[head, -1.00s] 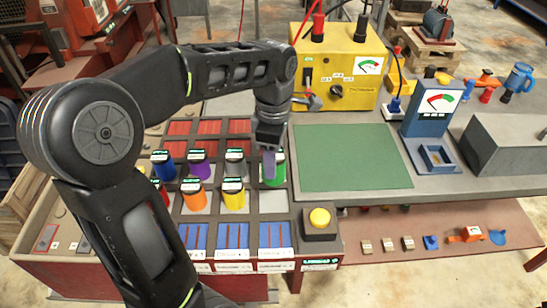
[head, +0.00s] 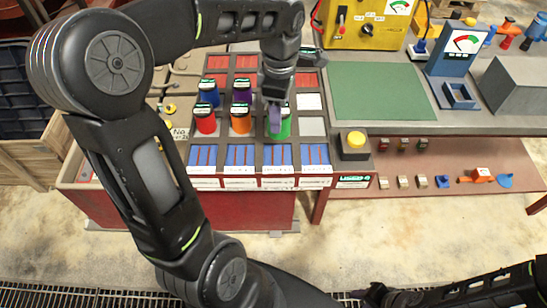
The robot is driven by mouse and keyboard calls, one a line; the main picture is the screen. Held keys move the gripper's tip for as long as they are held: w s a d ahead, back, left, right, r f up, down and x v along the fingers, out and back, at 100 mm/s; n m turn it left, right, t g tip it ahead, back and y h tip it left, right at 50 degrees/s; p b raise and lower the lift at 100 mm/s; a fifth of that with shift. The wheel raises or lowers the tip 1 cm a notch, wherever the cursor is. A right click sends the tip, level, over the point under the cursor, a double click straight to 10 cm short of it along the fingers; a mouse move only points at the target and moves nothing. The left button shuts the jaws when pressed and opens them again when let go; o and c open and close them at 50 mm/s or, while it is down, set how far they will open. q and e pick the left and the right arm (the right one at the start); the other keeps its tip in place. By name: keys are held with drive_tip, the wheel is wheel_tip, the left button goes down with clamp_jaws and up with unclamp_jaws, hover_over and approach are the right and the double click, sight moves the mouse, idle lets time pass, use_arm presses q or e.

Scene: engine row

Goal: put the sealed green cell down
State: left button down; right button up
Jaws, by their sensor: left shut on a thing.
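My left gripper (head: 274,116) reaches down over the red cell rack (head: 259,154), its fingers shut on the green cell (head: 285,127). The fingers cover part of the cell. In the picture it lies over the third column, second cell row; whether it touches the rack I cannot tell. A blue cell (head: 208,94), purple cell (head: 241,94), red cell (head: 205,122) and orange cell (head: 240,123) stand in the two left columns.
A yellow button box (head: 354,145) sits just right of the rack. The green mat (head: 380,92) is bare. Small parts lie on the lower shelf (head: 415,160).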

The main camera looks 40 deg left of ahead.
use_arm(q)
drive_tip(key=shift+s+f, duration=0.2)
drive_tip(key=shift+f, duration=0.05)
drive_tip(key=shift+w+f+p, duration=0.1)
drive_tip(key=shift+f+p, duration=0.35)
drive_tip(key=shift+f, duration=2.35)
wheel_tip(320, 180, down, 3)
drive_tip(key=shift+f+p, duration=0.2)
drive_tip(key=shift+p, duration=0.15)
drive_tip(key=shift+f, duration=0.2)
drive_tip(key=shift+f+b, duration=0.2)
drive_tip(key=shift+b, duration=0.1)
drive_tip(key=c, duration=0.6)
unclamp_jaws()
